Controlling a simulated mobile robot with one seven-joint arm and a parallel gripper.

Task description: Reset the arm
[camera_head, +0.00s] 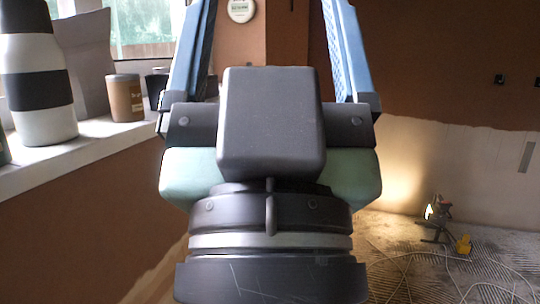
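My gripper (268,15) fills the middle of the camera_head view, seen from behind with its dark body and green sides. Its two blue fingers point up, wide apart, so it is open. Their tips are cut off by the top edge of the picture. Nothing is visible between the fingers except the brown wall and a small white round object (241,10) behind them. The gripper looks upright and touches nothing that I can see.
At left, a white windowsill (50,172) holds a white bottle with dark bands (40,65), a grey object (85,60), a brown cup (126,97) and a dark item (156,88). A lit work lamp (433,213) and yellow object (464,244) stand on the floor at right.

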